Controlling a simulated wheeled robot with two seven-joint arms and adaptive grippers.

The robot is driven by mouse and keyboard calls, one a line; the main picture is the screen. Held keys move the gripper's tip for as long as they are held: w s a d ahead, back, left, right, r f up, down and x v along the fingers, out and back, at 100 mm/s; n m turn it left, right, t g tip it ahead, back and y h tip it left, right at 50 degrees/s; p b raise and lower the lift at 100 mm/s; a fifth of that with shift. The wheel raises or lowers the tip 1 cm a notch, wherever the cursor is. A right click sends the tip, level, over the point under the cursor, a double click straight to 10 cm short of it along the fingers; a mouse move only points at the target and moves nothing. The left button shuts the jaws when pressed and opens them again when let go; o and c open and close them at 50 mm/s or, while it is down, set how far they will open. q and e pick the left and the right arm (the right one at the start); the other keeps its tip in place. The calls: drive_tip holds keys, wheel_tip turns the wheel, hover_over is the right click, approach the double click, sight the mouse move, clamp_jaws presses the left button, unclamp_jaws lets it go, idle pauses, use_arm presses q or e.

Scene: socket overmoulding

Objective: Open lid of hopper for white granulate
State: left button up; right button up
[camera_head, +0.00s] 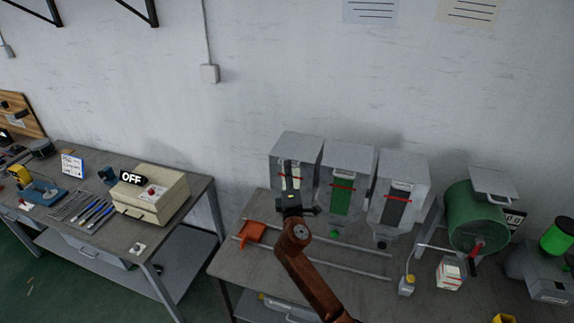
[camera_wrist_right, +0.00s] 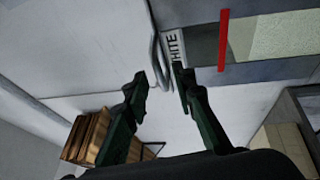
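The hopper for white granulate (camera_head: 283,150) is the left one of three grey hoppers on the right-hand table. Its lid looks shut in the head view. In the right wrist view its label (camera_wrist_right: 175,46) reads "HITE", with the first letter hidden. A curved grey handle (camera_wrist_right: 155,55) is beside the label. My right gripper (camera_head: 289,178) is in front of this hopper and hides part of its front. In the right wrist view its fingers (camera_wrist_right: 160,78) are apart, with the handle's end showing between the tips; I cannot tell whether they touch it. My left gripper is out of view.
The hopper with green granulate (camera_head: 340,200) and the one with dark granulate (camera_head: 396,206) stand close on the right. A green drum (camera_head: 472,215) is further right. Two rails (camera_head: 335,262) and an orange part (camera_head: 250,233) lie in front. A cream box (camera_head: 160,195) marked OFF is on the left table.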

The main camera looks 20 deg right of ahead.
drive_tip(key=shift+x, duration=1.45)
drive_tip(key=shift+c, duration=0.3)
clamp_jaws()
